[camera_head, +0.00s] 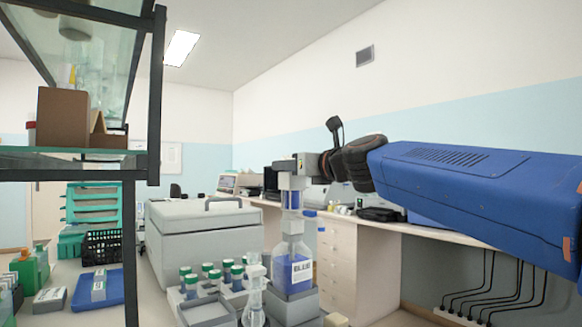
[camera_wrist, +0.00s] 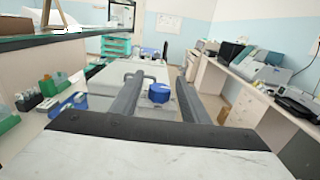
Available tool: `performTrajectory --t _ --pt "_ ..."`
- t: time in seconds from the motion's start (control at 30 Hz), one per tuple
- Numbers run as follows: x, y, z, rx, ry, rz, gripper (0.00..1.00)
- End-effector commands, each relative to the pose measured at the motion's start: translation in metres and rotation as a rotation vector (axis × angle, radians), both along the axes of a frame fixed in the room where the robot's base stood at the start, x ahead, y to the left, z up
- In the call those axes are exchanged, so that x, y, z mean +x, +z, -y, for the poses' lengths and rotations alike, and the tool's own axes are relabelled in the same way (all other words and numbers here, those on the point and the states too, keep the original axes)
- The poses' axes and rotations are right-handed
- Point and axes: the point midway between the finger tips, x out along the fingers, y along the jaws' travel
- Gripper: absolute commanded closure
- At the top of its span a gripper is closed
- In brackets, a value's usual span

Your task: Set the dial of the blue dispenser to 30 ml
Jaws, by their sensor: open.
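The blue dispenser is a clear bottle (camera_head: 292,268) of blue liquid with a label reading BLUE. It stands upright with a pale pump column (camera_head: 291,203) on top. My gripper (camera_head: 291,166) is at the top of this column. The dial's markings and setting are not readable in either view.
A large grey-white lidded machine (camera_head: 205,240) stands behind the bottle. Several green-capped vials (camera_head: 208,270) sit in a rack to its left, near a glass flask (camera_head: 254,300). A dark-framed glass shelf (camera_head: 157,100) rises at the left. A bench (camera_head: 425,230) runs along the right wall.

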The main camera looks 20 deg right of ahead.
Motion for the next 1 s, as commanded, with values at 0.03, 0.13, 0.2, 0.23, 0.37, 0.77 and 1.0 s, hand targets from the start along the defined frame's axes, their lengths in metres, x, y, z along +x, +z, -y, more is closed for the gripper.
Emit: performTrajectory --t 0.03,0.13,0.2,0.23,0.37,0.77,1.0 --pt "-0.0001 0.0001 0.0000 0.000 0.000 0.000 0.59" --pt "-0.0001 0.0000 0.0001 0.000 0.000 0.000 0.59" --pt "-0.0002 0.0000 0.0002 0.000 0.000 0.000 0.76" --pt "-0.0002 0.0000 0.0002 0.000 0.000 0.000 0.83" --pt "-0.0002 0.0000 0.0002 0.000 0.000 0.000 0.99" --pt "0.0003 -0.0001 0.0013 0.001 0.051 0.000 0.99" --pt "0.0006 0.0001 0.0019 0.002 0.164 0.000 0.99"
